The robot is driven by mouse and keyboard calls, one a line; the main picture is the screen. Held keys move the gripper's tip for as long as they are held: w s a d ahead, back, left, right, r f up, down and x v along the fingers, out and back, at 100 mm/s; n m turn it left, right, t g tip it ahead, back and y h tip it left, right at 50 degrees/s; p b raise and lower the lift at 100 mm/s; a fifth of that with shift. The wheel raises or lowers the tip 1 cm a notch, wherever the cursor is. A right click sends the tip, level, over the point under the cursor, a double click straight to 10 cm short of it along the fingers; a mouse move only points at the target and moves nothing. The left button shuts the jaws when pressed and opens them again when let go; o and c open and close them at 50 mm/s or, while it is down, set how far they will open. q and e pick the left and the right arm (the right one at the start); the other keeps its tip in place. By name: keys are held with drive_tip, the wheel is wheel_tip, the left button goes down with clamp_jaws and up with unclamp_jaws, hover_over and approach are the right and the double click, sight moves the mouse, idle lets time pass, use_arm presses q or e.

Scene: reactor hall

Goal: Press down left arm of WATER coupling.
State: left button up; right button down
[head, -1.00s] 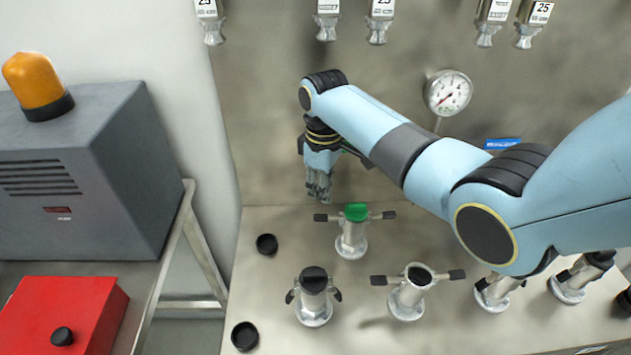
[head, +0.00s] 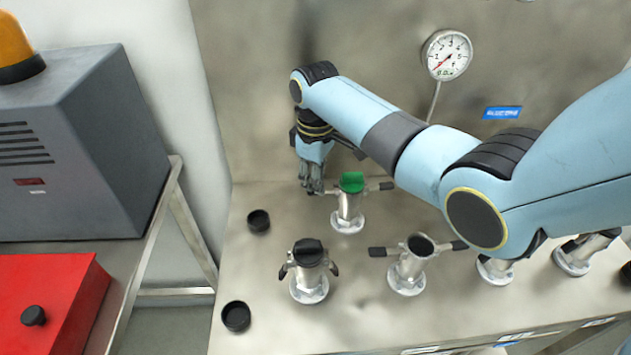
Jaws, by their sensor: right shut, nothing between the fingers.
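A metal coupling (head: 347,214) with a green cap (head: 352,182) stands at the back of the steel bench. Its arms stick out to both sides, and the right arm (head: 381,186) is level. My right gripper (head: 311,189) is shut and empty, pointing down at the left arm of this coupling. The fingers hide most of that left arm, and I cannot tell whether they touch it. No WATER name is readable, so I cannot confirm which coupling bears it. My left gripper is not in view.
A black-capped coupling (head: 309,273) with both arms down and an open coupling (head: 409,266) with level arms stand in front. Loose black caps (head: 258,221) lie at the left. A gauge (head: 447,55) hangs on the wall. A red box (head: 50,300) is far left.

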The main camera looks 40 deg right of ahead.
drive_tip(key=shift+f+b, duration=0.6)
drive_tip(key=shift+f, duration=0.05)
drive_tip(key=shift+f+b, duration=0.7)
drive_tip(key=shift+b, duration=0.45)
drive_tip(key=shift+s+d+f, duration=0.15)
drive_tip(key=shift+d+f, duration=0.05)
drive_tip(key=shift+f, duration=0.35)
drive_tip(key=shift+s+d+f, duration=0.15)
drive_tip(key=shift+d+f, duration=0.05)
drive_tip(key=shift+f, duration=0.3)
drive_tip(key=shift+w+a+r+p, duration=0.4)
drive_tip(key=shift+a+r+p, duration=0.2)
drive_tip(key=shift+p, duration=0.25)
wheel_tip(320, 180, up, 6)
drive_tip(key=p, duration=0.6)
drive_tip(key=shift+f, duration=0.1)
drive_tip(key=shift+s, duration=0.15)
